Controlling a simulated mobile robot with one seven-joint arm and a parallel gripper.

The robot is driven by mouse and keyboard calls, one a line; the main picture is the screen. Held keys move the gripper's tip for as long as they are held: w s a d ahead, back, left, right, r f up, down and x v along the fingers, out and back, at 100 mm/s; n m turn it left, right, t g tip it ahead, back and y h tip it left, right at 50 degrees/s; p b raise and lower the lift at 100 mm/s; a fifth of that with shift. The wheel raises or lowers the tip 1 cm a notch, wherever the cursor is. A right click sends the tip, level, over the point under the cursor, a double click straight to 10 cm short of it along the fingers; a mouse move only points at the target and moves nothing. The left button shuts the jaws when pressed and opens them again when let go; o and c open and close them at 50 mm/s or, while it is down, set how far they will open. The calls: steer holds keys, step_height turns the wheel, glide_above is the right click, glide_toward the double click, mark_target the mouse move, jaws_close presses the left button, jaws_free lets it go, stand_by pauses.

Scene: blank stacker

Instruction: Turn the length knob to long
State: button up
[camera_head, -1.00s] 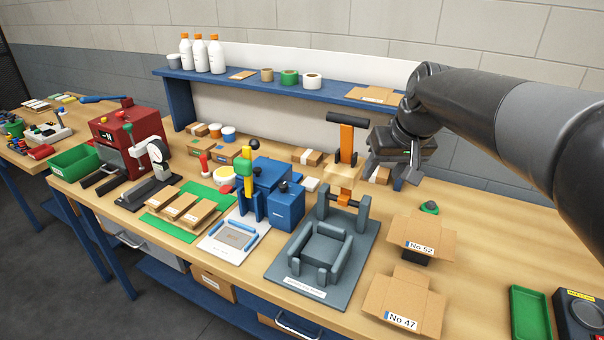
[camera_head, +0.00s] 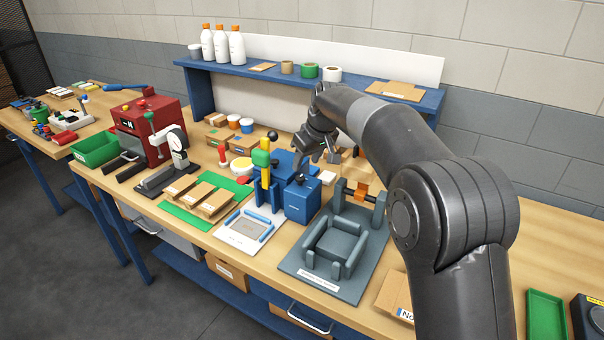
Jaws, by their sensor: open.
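My gripper (camera_head: 318,158) is open and empty, pointing down above and slightly behind the blue machine. It appears apart from the knob; the exact gap is hard to tell.
A grey press fixture (camera_head: 335,248) stands right of the blue machine, partly behind my arm. Small cardboard boxes stand behind. Flat packs lie on a green mat (camera_head: 170,218) at left. A blue shelf (camera_head: 270,76) with bottles runs along the back.

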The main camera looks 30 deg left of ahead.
mark_target(300, 177)
steer(key=x, duration=0.6)
steer(key=shift+f, duration=0.25)
steer(key=c, duration=1)
